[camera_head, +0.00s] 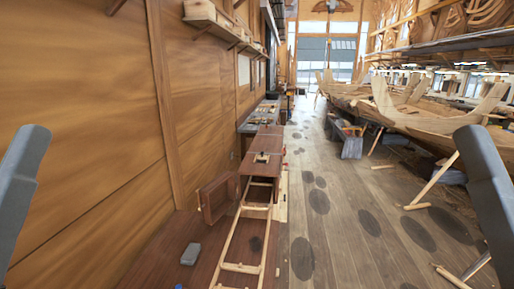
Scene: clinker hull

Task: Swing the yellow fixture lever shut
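I cannot make out a yellow lever for certain in the head view. A tiny yellowish spot shows at the left edge of a brown wooden box or panel (218,196), which stands on the near bench against the left wall. It is too small to tell what it is. Grey links of my two arms show at the left and right picture edges. Neither gripper's fingers are in view.
A ladder-like wooden frame (240,267) lies along the dark red-brown bench (172,250). A small grey block (190,254) lies on the bench. A wooden boat hull (425,118) on props stands at right. The plank floor (340,235) between is mostly clear.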

